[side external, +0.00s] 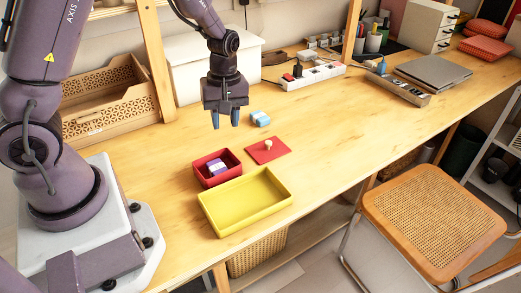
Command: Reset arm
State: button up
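My gripper (225,118) hangs above the wooden table, pointing down. A light blue block (260,118) lies on the table just right of the gripper.
A wooden slatted crate (110,105) and a white box (190,70) stand behind. A white power strip (313,76), a grey tray (398,88), a laptop (434,70) and pen cups (374,42) are farther right. The mid-right tabletop (345,130) is clear. A chair (432,215) stands in front.

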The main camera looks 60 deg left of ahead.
jog(key=s+d+r+m+t, duration=0.3)
jog(key=s+r+m, duration=0.3)
jog(key=r, duration=0.4)
jog(key=s+d+r+m+t, duration=0.3)
jog(key=s+d+r+m, duration=0.2)
jog(key=s+r+m, duration=0.2)
notch_tip(320, 180, up, 4)
jog(key=shift+s+f+m, duration=0.1)
jog(key=shift+s+m, duration=0.2)
jog(key=shift+m, duration=0.7)
